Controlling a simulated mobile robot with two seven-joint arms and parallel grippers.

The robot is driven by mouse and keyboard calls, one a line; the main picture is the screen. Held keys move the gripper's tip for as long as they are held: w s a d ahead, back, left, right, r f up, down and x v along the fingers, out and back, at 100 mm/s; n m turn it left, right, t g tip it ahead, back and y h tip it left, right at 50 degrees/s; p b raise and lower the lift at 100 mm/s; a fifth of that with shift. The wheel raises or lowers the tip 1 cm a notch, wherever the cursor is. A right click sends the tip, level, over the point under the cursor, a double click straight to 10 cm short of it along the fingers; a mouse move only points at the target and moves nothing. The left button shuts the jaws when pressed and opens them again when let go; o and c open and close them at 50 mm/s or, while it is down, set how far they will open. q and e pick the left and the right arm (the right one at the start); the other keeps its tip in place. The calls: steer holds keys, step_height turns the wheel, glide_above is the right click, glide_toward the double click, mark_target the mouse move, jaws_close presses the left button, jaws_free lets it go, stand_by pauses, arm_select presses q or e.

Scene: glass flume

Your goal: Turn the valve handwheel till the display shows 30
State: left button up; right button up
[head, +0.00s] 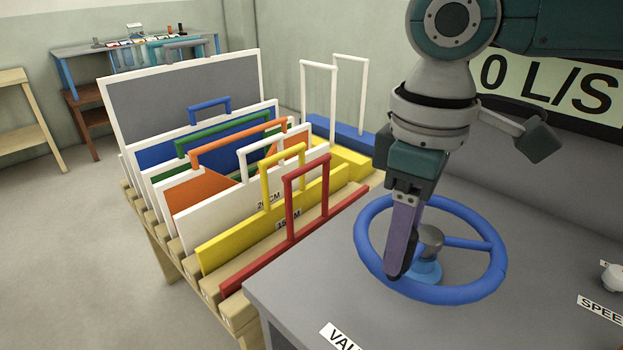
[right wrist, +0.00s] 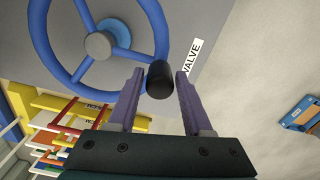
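The blue valve handwheel (head: 489,278) lies on the grey bench top, with a grey hub (head: 431,236) and spokes. It also fills the upper left of the right wrist view (right wrist: 75,72). A black knob (right wrist: 159,80) stands at its rim. My right gripper (right wrist: 160,76) is open, with one purple finger on each side of the knob and a small gap visible. In the head view my right gripper (head: 401,262) hangs over the wheel's left rim and hides part of it. The display (head: 555,88) reads "0 L/S"; my arm covers its left part, so any digit before the 0 is hidden.
A rack of coloured plates with handles (head: 265,225) stands left of the bench. A "VALVE" label (right wrist: 191,57) lies beside the wheel. Floor at the left is clear.

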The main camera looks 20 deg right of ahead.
jaws_close()
stand_by(1.0)
